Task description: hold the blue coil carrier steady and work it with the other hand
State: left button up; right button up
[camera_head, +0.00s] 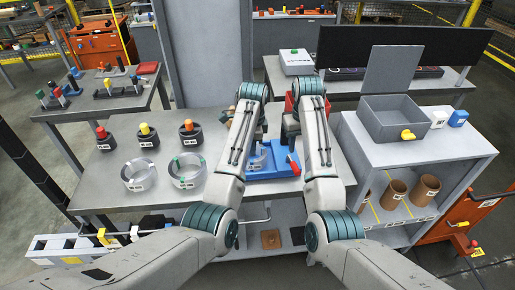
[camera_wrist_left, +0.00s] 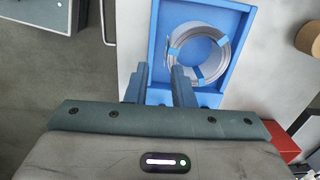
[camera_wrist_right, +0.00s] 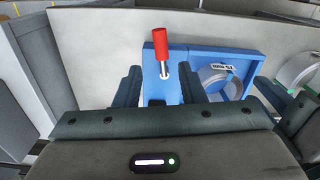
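The blue coil carrier (camera_head: 270,172) lies on the steel table, partly hidden by my arms in the head view. It also shows in the left wrist view (camera_wrist_left: 240,50), with a blue-strapped steel coil (camera_wrist_left: 222,45) inside, and in the right wrist view (camera_wrist_right: 200,62). A red-handled lever (camera_wrist_right: 161,46) stands at one end of the carrier.
Two loose coils (camera_head: 139,175) (camera_head: 186,171) and several dark blocks with coloured knobs (camera_head: 189,134) stand on the table's left. A grey bin (camera_head: 392,122) sits on the right cabinet (camera_head: 430,152). A red box (camera_wrist_left: 278,143) is near the carrier.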

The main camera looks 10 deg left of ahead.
aim_at(257, 173)
pick_arm(q)
jog(key=shift+h, duration=0.3)
jog(key=f, duration=0.3)
jog(key=d+f, duration=0.1)
jog(key=f, duration=0.3)
jog(key=d+f, duration=0.1)
jog(key=f, duration=0.3)
jog(key=shift+s+f, duration=0.25)
jog(key=shift+s, duration=0.05)
jog(key=shift+c, duration=0.2)
grip_shut()
dwell(1.7)
